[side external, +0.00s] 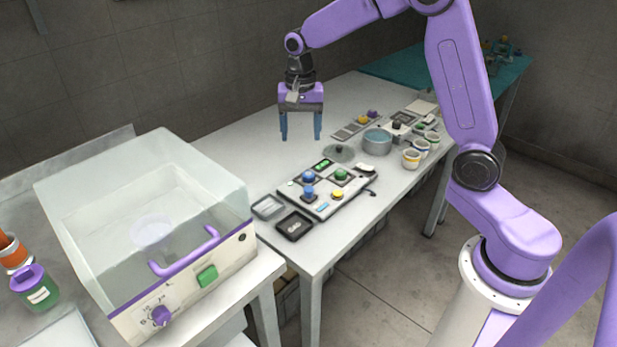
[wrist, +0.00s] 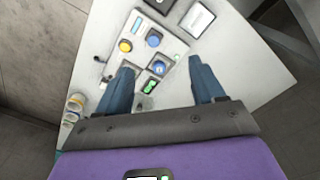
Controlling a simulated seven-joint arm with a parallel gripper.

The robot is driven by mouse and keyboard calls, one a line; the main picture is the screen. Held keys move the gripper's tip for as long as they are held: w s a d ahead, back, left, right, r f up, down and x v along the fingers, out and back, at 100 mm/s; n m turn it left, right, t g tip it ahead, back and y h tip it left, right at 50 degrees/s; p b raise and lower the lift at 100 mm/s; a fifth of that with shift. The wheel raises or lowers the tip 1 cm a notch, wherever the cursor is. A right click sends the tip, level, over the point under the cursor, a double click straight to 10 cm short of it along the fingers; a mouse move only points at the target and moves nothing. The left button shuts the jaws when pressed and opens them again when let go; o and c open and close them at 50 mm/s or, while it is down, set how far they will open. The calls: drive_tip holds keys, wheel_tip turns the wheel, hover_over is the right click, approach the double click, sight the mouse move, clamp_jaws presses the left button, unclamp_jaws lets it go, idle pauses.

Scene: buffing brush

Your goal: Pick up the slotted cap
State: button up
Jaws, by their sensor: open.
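I cannot tell which piece is the slotted cap; no slot shows clearly at this size. Round cap-like pieces sit on a light panel (side external: 322,207) on the white table: a blue one (side external: 308,176), another blue one (side external: 309,191), a green one (side external: 341,174) and a yellow one (side external: 337,194). My gripper (side external: 301,135) is open and empty, pointing down above the table, behind the panel in the side view. In the wrist view my gripper (wrist: 160,68) has its blue fingers apart, with part of the panel (wrist: 138,33) between and beyond them, partly hidden by the left finger.
A grey pot (side external: 377,142), a lid (side external: 340,153) and several cups (side external: 411,158) stand behind the panel. A clear-lidded box (side external: 150,215) stands at the left.

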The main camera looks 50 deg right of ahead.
drive_tip(key=w+d+f+m, duration=0.3)
drive_tip(key=w+d+m, duration=0.3)
drive_tip(key=d, duration=0.3)
hover_over(308, 173)
drive_tip(key=shift+m, duration=0.3)
drive_tip(key=f, duration=1.1)
drive_tip(key=shift+s+d, duration=0.15)
drive_tip(key=shift+s, duration=0.15)
drive_tip(key=shift+w+f, duration=0.2)
drive_tip(key=shift+f, duration=2.95)
drive_tip(key=c, duration=1.1)
drive_tip(key=shift+r, duration=0.1)
